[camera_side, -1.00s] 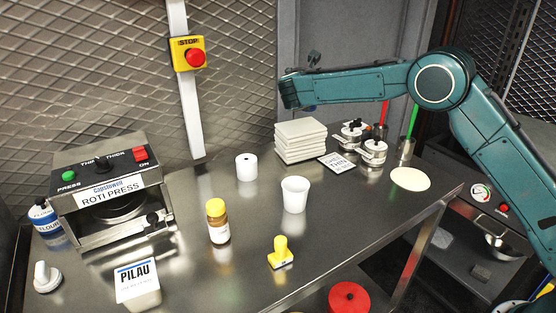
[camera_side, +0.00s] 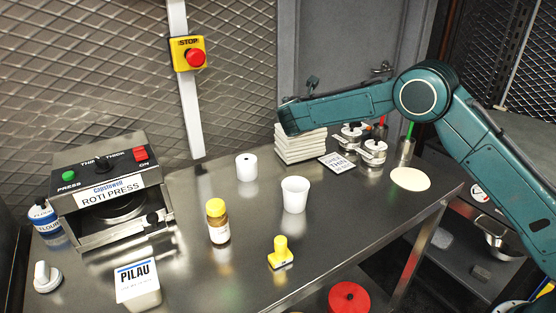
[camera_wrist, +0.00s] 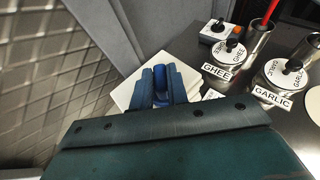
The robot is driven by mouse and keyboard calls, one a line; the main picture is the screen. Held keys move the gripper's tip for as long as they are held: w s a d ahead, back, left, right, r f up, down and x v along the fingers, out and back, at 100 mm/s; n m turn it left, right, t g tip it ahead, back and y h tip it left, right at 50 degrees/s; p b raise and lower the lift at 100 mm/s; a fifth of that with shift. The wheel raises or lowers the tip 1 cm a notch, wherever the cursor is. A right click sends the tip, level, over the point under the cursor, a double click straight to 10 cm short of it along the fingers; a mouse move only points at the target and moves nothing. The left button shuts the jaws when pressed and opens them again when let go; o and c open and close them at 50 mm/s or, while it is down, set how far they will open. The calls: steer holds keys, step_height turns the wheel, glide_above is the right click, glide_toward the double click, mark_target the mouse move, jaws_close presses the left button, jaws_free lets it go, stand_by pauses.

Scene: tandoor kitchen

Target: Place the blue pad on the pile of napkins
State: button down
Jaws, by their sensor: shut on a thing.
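The pile of napkins (camera_side: 300,150) is a squared white stack at the back of the steel counter. It also shows in the wrist view (camera_wrist: 123,95), partly covered by my gripper. My gripper (camera_wrist: 161,72) is shut on the blue pad (camera_wrist: 160,77), of which only a small dark-blue part shows between the fingers. In the side view my wrist is right over the pile and hides the fingers, the pad and the top of the stack. I cannot tell whether the pad touches the napkins.
Right of the pile are the ghee pot (camera_wrist: 228,52), the garlic pot (camera_wrist: 284,72) and a steel cup (camera_side: 405,149) with a green-handled tool. The wall is close behind.

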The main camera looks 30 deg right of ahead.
steer(key=c, duration=1.4)
jaws_free()
steer(key=shift+f, duration=0.1)
steer(key=shift+o, duration=0.2)
steer(key=shift+s+a+r, duration=0.3)
steer(key=shift+a+r, duration=0.05)
steer(key=shift+a, duration=0.05)
steer(key=v, duration=1.1)
steer(key=shift+d, duration=0.1)
